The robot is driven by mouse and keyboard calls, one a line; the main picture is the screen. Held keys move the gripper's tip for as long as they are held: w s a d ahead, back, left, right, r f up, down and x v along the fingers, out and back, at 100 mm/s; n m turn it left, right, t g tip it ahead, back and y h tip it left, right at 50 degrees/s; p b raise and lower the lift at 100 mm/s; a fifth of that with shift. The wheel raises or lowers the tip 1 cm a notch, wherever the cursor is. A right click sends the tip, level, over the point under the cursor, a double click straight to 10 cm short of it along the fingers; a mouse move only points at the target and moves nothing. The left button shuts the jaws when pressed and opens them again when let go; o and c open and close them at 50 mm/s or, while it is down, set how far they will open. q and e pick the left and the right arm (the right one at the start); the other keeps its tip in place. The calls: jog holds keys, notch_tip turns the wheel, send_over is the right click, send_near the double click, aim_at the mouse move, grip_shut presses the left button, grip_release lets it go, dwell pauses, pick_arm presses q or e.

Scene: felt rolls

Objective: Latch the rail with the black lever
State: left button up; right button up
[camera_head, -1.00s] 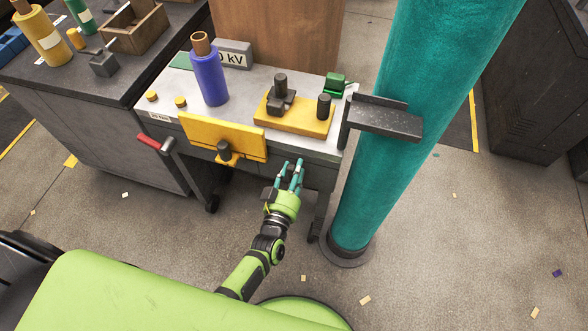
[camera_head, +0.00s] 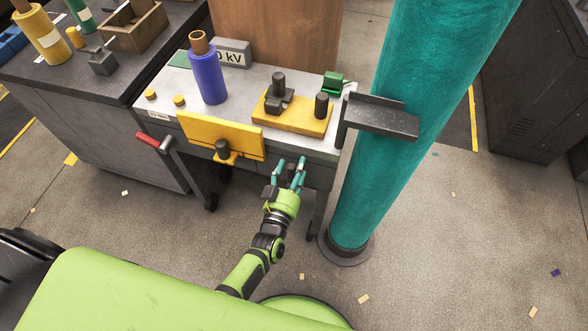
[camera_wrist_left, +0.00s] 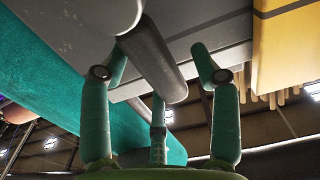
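My left gripper (camera_head: 290,168) is at the front of the grey cart, right of the yellow front plate (camera_head: 205,130). In the left wrist view its fingers (camera_wrist_left: 155,75) are spread, with a dark round bar (camera_wrist_left: 155,60) running between them and gaps at the sides. This bar looks like the black lever; the head view does not show it clearly. Whether any finger touches it I cannot tell. A black knob (camera_head: 222,149) sits on a yellow bracket at the plate. I cannot tell which part is the rail. My right gripper is not in view.
A teal column (camera_head: 400,110) with a black shelf (camera_head: 380,118) stands right of the cart (camera_head: 235,90). On the cart are a blue roll (camera_head: 208,78) and a yellow block with black pegs (camera_head: 300,118). A red-handled bar (camera_head: 148,140) sticks out at left. Floor in front is open.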

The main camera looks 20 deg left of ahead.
pick_arm(q)
jog(key=shift+s, duration=0.15)
jog(key=s, duration=1.1)
jog(key=shift+s+a, duration=0.2)
jog(key=shift+s, duration=0.2)
jog(key=s+a+f+m+g+h, duration=0.1)
jog(key=s+f+g, duration=0.4)
jog(key=f, duration=0.6)
jog(key=s+f+m+g, duration=0.1)
jog(key=s+f+g, duration=0.4)
jog(key=f, duration=0.7)
jog(key=s+a+f+g, duration=0.3)
jog(key=s+a+f, duration=0.1)
jog(key=s, duration=0.5)
jog(key=s+a+f+g+y, duration=0.1)
jog(key=s+a+f+g, duration=0.3)
jog(key=s, duration=0.6)
jog(key=shift+a+f+m+y, duration=0.3)
jog(key=shift+a+f, duration=0.3)
jog(key=shift+f, duration=0.25)
